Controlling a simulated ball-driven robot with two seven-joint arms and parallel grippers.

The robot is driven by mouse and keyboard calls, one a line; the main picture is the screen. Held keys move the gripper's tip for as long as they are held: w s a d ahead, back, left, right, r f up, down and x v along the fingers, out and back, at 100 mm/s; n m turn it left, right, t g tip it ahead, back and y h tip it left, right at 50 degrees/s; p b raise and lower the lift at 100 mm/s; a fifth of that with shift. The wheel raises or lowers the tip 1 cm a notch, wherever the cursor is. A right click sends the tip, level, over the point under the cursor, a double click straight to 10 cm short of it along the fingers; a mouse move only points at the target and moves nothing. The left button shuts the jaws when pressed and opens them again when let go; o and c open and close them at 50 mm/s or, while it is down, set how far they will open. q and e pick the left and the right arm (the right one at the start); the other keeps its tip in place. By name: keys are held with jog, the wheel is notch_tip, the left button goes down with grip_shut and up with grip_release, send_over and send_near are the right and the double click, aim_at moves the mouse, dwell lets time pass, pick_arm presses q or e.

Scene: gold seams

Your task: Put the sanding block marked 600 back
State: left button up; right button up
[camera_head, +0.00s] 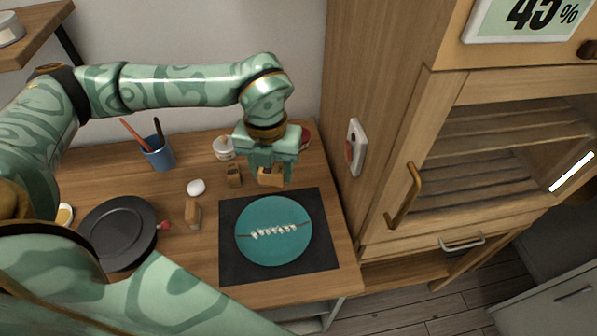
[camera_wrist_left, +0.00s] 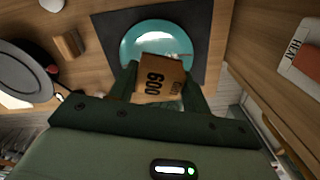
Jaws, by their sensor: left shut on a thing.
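The sanding block marked 600 (camera_wrist_left: 160,78) is a small tan block with dark digits, and its number reads clearly in the left wrist view. My left gripper (camera_wrist_left: 160,88) is shut on it, with one finger on each side. In the head view the left gripper (camera_head: 270,172) points down with the block (camera_head: 270,181) near the far edge of the dark mat. I cannot tell whether the block touches the table. Two other wooden blocks stand on the table, one just left of the gripper (camera_head: 233,180) and one nearer me (camera_head: 192,216). My right gripper is not in view.
A teal plate (camera_head: 262,252) with a row of white pieces lies on the dark mat (camera_head: 232,272). A black round plate (camera_head: 112,235), a white lump (camera_head: 195,187), a blue cup with sticks (camera_head: 160,158) and a white jar (camera_head: 223,150) stand around. A wooden cabinet (camera_head: 385,150) rises at right.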

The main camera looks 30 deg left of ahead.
pick_arm(q)
jog(key=n, duration=0.3)
jog(key=f+n, duration=0.1)
jog(key=n, duration=0.1)
jog(key=shift+w+a, duration=0.15)
jog(key=shift+a, duration=0.1)
jog(key=n, duration=0.3)
jog(key=shift+w+a+f, duration=0.15)
jog(key=shift+a+f, duration=0.05)
jog(key=w+f+b, duration=0.2)
jog(key=w+f, duration=0.2)
jog(key=w, duration=0.4)
jog(key=b, duration=0.2)
send_over(298, 172)
jog(key=shift+n, duration=0.3)
jog(key=f, duration=0.5)
jog(key=shift+s+f, duration=0.15)
jog(key=shift+s, duration=0.15)
jog(key=shift+w+f, duration=0.35)
jog(key=shift+f, duration=0.05)
notch_tip(298, 172, down, 3)
jog(key=shift+f+b, duration=0.1)
jog(key=shift+b, duration=0.35)
